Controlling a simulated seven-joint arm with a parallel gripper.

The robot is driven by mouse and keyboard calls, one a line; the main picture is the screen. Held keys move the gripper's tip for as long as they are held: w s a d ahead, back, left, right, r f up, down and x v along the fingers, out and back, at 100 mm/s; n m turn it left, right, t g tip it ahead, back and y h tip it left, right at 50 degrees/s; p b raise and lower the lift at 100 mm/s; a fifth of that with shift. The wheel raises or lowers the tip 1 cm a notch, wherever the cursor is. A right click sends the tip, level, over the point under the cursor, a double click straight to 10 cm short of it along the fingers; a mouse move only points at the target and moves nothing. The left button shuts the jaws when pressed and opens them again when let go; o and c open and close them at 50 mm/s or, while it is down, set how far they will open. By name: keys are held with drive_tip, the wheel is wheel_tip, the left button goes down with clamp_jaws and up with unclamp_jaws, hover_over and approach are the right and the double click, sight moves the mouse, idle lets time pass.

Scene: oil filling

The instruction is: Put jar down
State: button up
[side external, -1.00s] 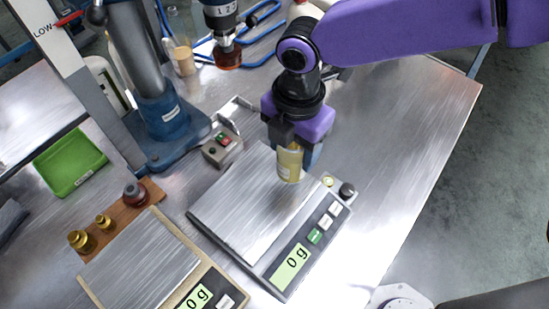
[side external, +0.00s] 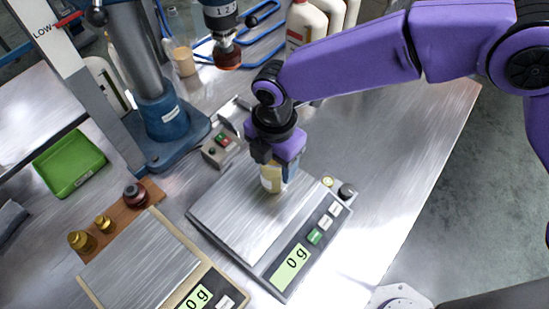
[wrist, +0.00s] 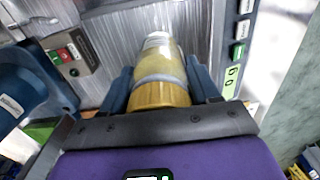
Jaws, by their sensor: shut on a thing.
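The jar (side external: 268,180) is a small clear jar with yellowish contents. In the wrist view the jar (wrist: 160,66) shows a gold lid nearest the camera. My gripper (side external: 276,178) is shut on the jar, with a blue finger on each side of it. In the side view the jar is upright, over the upper part of the metal plate of the right scale (side external: 238,222). I cannot tell whether its base touches the plate. The right scale's display (side external: 292,267) reads 0 g.
A second scale (side external: 150,262) stands at the lower left. Brass weights (side external: 82,241) and a dark red-brown weight (side external: 134,194) sit on a wooden strip. A small button box (side external: 221,146) and a blue stand (side external: 170,130) are behind. The table (side external: 400,150) is clear on the right.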

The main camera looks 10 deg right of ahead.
drive_tip(key=shift+f, duration=0.15)
drive_tip(key=o, duration=1.1)
drive_tip(key=shift+o, duration=0.2)
wheel_tip(320, 180, up, 11)
drive_tip(key=shift+r, duration=0.7)
drive_tip(key=shift+d, duration=0.1)
